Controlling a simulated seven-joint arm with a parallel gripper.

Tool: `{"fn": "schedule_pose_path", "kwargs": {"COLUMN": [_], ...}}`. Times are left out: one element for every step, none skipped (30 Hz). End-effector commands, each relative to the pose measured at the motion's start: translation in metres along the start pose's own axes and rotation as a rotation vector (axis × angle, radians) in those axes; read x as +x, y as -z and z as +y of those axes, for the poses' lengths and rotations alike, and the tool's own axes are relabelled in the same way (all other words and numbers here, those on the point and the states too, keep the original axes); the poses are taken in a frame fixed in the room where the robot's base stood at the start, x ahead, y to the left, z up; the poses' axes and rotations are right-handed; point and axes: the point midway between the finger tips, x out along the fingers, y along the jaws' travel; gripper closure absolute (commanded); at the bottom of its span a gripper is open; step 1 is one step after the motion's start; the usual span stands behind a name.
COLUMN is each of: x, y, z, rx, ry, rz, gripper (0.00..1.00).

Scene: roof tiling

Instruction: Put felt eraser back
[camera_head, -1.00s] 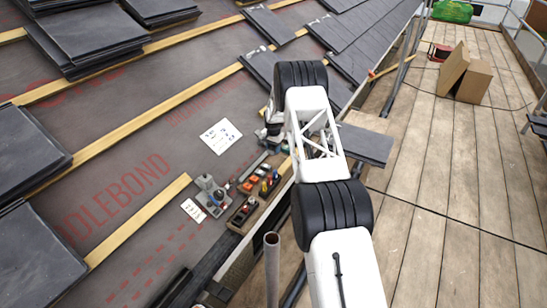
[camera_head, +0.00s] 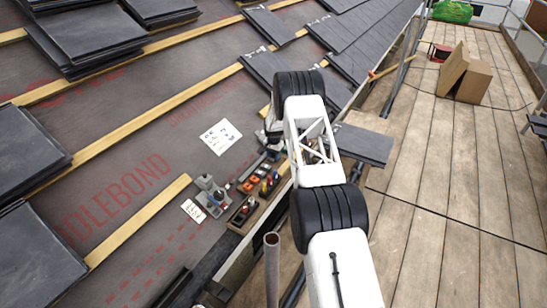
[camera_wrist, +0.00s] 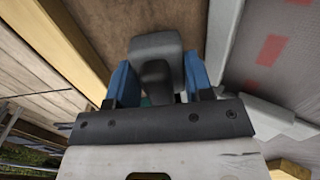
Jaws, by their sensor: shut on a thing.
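In the wrist view my gripper (camera_wrist: 157,80) has its two blue fingers closed on the sides of a rounded dark grey block (camera_wrist: 155,44), which looks like the felt eraser. A darker part of the block shows between the fingers, and its lower end is hidden by the gripper body. In the head view my arm covers most of the gripper and the held block. The gripper end is near the roof edge, close to the tray of small coloured items (camera_head: 262,181).
A second small tray (camera_head: 242,211) lies at the roof edge beside a grey device (camera_head: 210,190) and a white card (camera_head: 193,210). A white paper sheet (camera_head: 220,137) lies on the membrane. The plank walkway (camera_head: 440,210) is mostly clear.

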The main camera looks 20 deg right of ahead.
Motion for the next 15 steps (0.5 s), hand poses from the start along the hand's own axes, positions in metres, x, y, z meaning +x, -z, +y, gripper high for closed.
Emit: {"fn": "schedule_pose_path", "kwargs": {"x": [0.0031,0.0047,0.0063,0.0071,0.0076,0.0078,0.0078,0.0077,0.0077,0.0077,0.0077,0.0077,0.0078,0.0081,0.0088], "y": [0.0004,0.0004,0.0004,0.0004,0.0004,0.0004,0.0004,0.0004,0.0004,0.0004,0.0003,0.0003,0.0003,0.0003,0.0003], "z": [-0.0003,-0.0003,-0.0003,-0.0003,-0.0002,-0.0003,-0.0003,-0.0003,-0.0003,-0.0003,-0.0003,-0.0003,-0.0002,-0.0002,-0.0002], "rx": [0.0,0.0,0.0,0.0,0.0,0.0,0.0,0.0,0.0,0.0,0.0,0.0,0.0,0.0,0.0], "ry": [0.0,0.0,0.0,0.0,0.0,0.0,0.001,0.001,0.001,0.001,0.001,0.001,0.0,0.0,0.0], "rz": [0.001,0.001,0.001,0.001,0.001,0.001,0.001,0.001,0.001,0.001,0.001,0.001,0.001,0.001,0.0], "gripper": [0.72,0.72,0.72,0.72,0.72,0.72,0.72,0.72,0.72,0.72,0.72,0.72,0.72,0.72,0.72]}}
